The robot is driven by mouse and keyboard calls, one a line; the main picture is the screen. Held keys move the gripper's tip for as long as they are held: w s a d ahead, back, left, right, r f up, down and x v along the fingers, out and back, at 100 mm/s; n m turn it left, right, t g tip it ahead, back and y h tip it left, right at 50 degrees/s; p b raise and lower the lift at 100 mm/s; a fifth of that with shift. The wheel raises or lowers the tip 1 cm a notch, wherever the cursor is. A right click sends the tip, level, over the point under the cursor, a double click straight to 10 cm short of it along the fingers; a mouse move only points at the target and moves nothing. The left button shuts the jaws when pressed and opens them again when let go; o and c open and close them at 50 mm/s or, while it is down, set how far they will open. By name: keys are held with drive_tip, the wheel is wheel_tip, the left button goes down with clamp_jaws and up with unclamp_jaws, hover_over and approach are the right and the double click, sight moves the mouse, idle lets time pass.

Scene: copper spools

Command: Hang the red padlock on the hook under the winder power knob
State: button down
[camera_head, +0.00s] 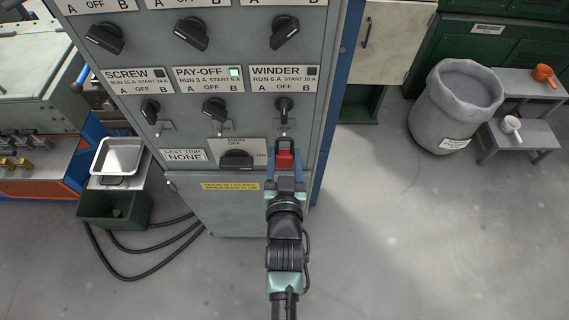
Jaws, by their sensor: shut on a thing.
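The red padlock (285,160) is upright with its dark shackle on top, in front of the grey control panel (235,118). My gripper (285,178) is shut on the padlock's body from below. The winder power knob (284,104) is black and sits under the WINDER label (285,78). The hook (284,125) is a small metal piece under that knob, just above the shackle. I cannot tell whether the shackle touches the hook.
The pay-off knob (214,109) and screw knob (150,111) have similar hooks to the left. The main switch (236,158) is close left of the padlock. A grey bin (455,110) stands at the right. The floor (400,235) at the right is clear.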

drive_tip(key=shift+b+x, duration=0.7)
drive_tip(key=shift+x, duration=0.9)
drive_tip(key=shift+w+f+b, duration=0.4)
drive_tip(key=shift+w+b, duration=0.3)
drive_tip(key=shift+b, duration=0.1)
drive_tip(key=shift+c, duration=0.9)
unclamp_jaws()
drive_tip(key=shift+s, duration=0.15)
drive_tip(key=b, duration=0.2)
approach(284, 150)
drive_tip(key=shift+s+f, duration=0.1)
drive_tip(key=shift+s, duration=0.45)
